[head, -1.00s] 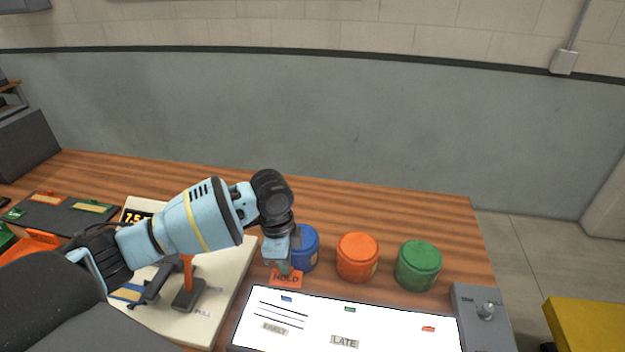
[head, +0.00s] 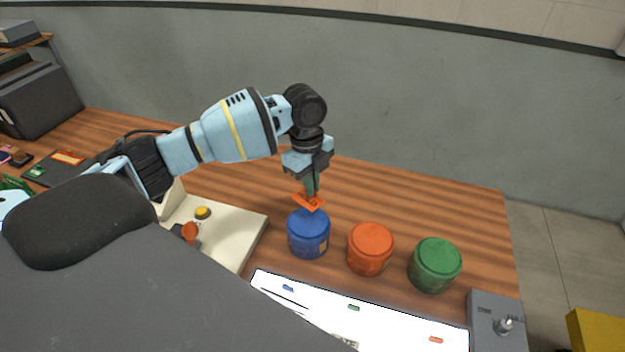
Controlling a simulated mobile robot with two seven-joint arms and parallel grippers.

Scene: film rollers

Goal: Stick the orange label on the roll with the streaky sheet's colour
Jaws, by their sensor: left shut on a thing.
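My left gripper (head: 312,190) is shut on the orange label (head: 308,202), held just above or behind the blue roll (head: 308,236); I cannot tell if they touch. The orange roll (head: 370,250) and the green roll (head: 435,266) stand to the right of the blue one, upright on the table. A lit white panel (head: 395,325) in front bears small blue, green and orange marks. Dark streaks show near its blue mark (head: 288,288); my arm hides its lower left part. My right gripper is not in view.
A cream device (head: 240,235) with an orange lever and a yellow button stands left of the rolls. A grey switch box (head: 497,318) is right of the panel. The wooden table (head: 420,200) is clear behind the rolls.

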